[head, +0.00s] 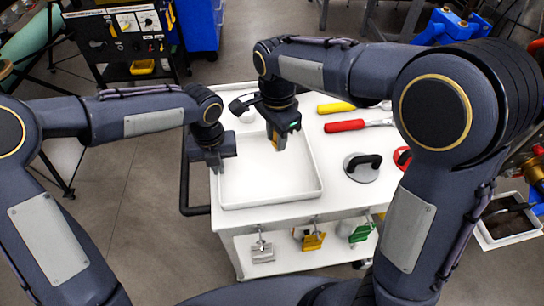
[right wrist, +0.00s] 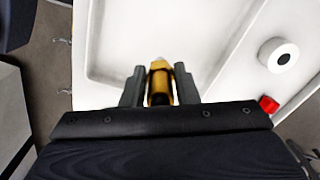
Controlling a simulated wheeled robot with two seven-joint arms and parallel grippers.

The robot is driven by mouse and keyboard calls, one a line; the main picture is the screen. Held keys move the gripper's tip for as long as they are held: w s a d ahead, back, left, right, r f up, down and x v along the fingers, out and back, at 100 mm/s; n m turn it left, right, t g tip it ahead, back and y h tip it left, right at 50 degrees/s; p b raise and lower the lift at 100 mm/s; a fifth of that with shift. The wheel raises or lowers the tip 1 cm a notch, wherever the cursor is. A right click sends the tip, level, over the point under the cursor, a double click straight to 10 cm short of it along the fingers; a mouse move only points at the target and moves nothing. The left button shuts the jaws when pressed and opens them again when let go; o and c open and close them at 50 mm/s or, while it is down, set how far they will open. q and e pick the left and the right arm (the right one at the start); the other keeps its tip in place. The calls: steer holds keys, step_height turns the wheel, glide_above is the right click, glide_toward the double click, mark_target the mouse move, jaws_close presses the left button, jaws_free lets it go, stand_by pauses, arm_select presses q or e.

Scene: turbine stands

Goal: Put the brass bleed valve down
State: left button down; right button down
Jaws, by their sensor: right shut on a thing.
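The brass bleed valve (right wrist: 160,80) shows in the right wrist view as a short brass body with a dark band. My right gripper (right wrist: 159,88) is shut on it, with one finger on each side. In the head view my right gripper (head: 282,143) is over the back part of the white tray (head: 316,182), pointing down, and mostly hides the valve. I cannot tell whether the valve touches the tray floor. My left gripper (head: 216,166) is above the tray's left edge, apart from the valve, and its opening is unclear.
The tray is otherwise empty on a white cart top (head: 340,150). To its right are a yellow-handled tool (head: 336,107), a red-handled tool (head: 345,126) and a round disc with a black handle (head: 362,167).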

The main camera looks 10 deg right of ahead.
steer(key=shift+f, duration=3.2)
steer(key=c, duration=1.1)
jaws_free()
steer(key=shift+f, duration=0.15)
